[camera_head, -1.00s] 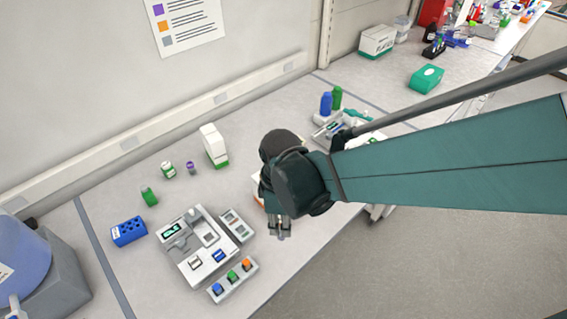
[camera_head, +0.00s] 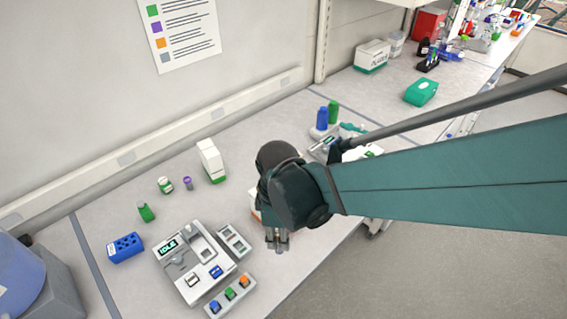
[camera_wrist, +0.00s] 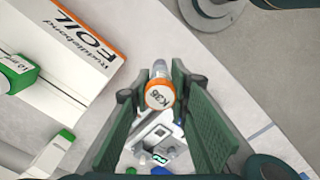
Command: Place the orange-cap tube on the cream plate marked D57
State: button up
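The orange-cap tube (camera_wrist: 160,96) shows in the wrist view with K35 on its cap. Its clear body extends up the picture from the cap. My gripper (camera_wrist: 159,88) has a finger close on each side of the tube and appears shut on it. In the head view my gripper (camera_head: 277,243) hangs near the bench's front edge, right of the grey instrument; the tube cannot be made out there. I cannot make out a cream plate marked D57 in either view.
A grey instrument (camera_head: 185,262) reading IDLE stands left of my gripper, with a strip of blue, green and orange pieces (camera_head: 230,294) in front. A FOIL box (camera_wrist: 75,42) lies beside my gripper. A blue rack (camera_head: 125,248) and a white-green box (camera_head: 211,160) stand farther left.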

jog(key=shift+r, duration=4.15)
jog(key=w+a+r, duration=0.1)
jog(key=w+r, duration=0.1)
jog(key=w, duration=1.3)
jog(key=w+a+r, duration=0.1)
jog(key=w, duration=1.3)
jog(key=w+d+f+n+b, duration=0.1)
jog(key=w+d, duration=0.1)
jog(key=w, duration=0.7)
jog(key=w+d+f, duration=0.2)
jog(key=w+d, duration=0.1)
jog(key=w, duration=0.7)
jog(key=shift+f, duration=2.5)
jog(key=shift+f, duration=0.1)
notch_tip(320, 180, down, 6)
